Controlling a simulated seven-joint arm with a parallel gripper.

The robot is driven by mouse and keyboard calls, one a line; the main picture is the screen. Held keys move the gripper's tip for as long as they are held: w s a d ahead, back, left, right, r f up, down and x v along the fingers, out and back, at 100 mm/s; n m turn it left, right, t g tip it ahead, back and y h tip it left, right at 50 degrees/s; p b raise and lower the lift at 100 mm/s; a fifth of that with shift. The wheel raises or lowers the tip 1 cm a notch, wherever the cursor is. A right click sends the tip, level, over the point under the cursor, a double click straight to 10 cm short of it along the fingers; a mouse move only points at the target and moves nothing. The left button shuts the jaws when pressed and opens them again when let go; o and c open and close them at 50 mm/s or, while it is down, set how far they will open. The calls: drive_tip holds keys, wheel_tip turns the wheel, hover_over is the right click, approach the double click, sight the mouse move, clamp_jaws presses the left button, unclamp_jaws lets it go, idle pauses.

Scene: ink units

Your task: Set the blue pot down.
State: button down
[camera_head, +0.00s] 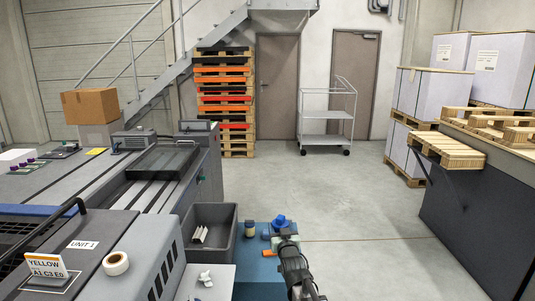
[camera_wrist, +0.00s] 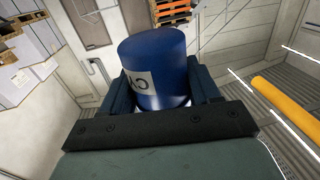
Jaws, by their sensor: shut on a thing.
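The blue pot (camera_head: 279,221) shows at the far right edge of a blue surface (camera_head: 257,269) in the head view, partly hidden by my gripper (camera_head: 281,232). In the wrist view the blue pot (camera_wrist: 154,62) is a dark blue cylinder with a pale label bearing dark lettering, partly out of sight. My gripper (camera_wrist: 160,88) is shut on it, with one dark finger on each side. The pot's lower end is hidden, and I cannot tell whether it touches the surface.
A small pot (camera_head: 250,229) with a pale body stands left of my gripper. A grey bin (camera_head: 229,243) with white pieces sits further left, beside the press. White pieces (camera_head: 205,278) lie on a pale top (camera_head: 219,288). Open floor (camera_head: 340,200) lies beyond.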

sight(283, 218)
drive_tip(key=s+d+r+m+h, duration=0.1)
drive_tip(key=s+d+r+h, duration=0.1)
drive_tip(key=d+r, duration=1)
wheel_tip(283, 218, up, 2)
drive_tip(key=shift+s+d+r+m+h, duration=0.1)
drive_tip(key=shift+s+d+m+h, duration=0.15)
drive_tip(key=shift+s+m+h, duration=0.15)
drive_tip(key=shift+s+a+f+n+y, duration=0.1)
drive_tip(key=shift+a+f+n+y, duration=0.25)
drive_tip(key=shift+a+f, duration=1.25)
drive_tip(key=shift+w+a+f+n+y, duration=0.15)
drive_tip(key=shift+a+f+y, duration=0.55)
drive_tip(key=shift+a, duration=1.5)
drive_tip(key=shift+s+a+f+n+y, duration=0.15)
drive_tip(key=shift+a+f+n+y, duration=0.15)
drive_tip(key=shift+a+f, duration=1.35)
drive_tip(key=shift+a+r, duration=0.1)
drive_tip(key=shift+a, duration=0.3)
